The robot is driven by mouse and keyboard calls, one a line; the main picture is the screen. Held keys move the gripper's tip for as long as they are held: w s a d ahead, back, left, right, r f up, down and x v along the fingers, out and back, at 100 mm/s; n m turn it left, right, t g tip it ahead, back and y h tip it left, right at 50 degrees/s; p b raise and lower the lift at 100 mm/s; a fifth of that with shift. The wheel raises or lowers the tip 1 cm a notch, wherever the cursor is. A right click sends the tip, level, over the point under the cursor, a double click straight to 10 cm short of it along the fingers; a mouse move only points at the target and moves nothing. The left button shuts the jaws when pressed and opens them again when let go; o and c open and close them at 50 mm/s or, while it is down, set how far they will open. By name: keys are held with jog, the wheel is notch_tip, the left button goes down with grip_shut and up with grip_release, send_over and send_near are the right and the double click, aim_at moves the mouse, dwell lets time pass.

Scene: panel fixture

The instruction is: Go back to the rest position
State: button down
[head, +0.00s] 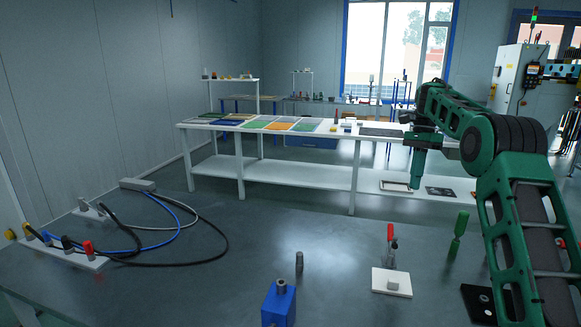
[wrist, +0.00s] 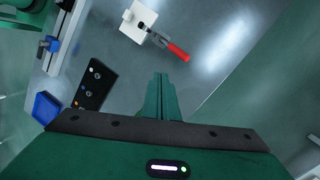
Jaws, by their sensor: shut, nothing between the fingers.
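My gripper (head: 416,180) hangs from my green arm in the right half of the head view, pointing down above the workbench. In the wrist view my gripper (wrist: 161,80) is shut, its green fingers together with nothing between them. A white plate (head: 378,280) with a toggle clamp with a red handle (head: 391,232) is on the bench nearer the head camera. The same red handle (wrist: 178,51) shows ahead of the fingertips in the wrist view, apart from them.
A blue block (head: 278,305), a grey pin (head: 299,262), a green upright tool (head: 458,235) and a black plate (head: 476,300) stand on the near bench. Cables (head: 225,245) lie at the left. A white table (head: 300,175) stands behind.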

jog(key=s+d+r+n+t+h, duration=0.1)
jog(key=s+d+r+n, duration=0.15)
jog(key=s, duration=1.05)
jog(key=s+d+r+n, duration=0.2)
jog(key=s+n, duration=0.1)
jog(key=s, duration=0.9)
jog(key=s+a+f+n, duration=0.1)
jog(key=s+f, duration=0.3)
jog(key=s, duration=0.5)
jog(key=s+a+f+n+t, duration=0.1)
jog(key=s+f, duration=0.3)
jog(key=s, duration=0.4)
jog(key=s+a+f+n, duration=0.1)
jog(key=s+f+n, duration=0.1)
jog(key=s+f, duration=0.3)
jog(key=s, duration=0.4)
jog(key=shift+s+t, duration=0.35)
jog(key=shift+t, duration=0.05)
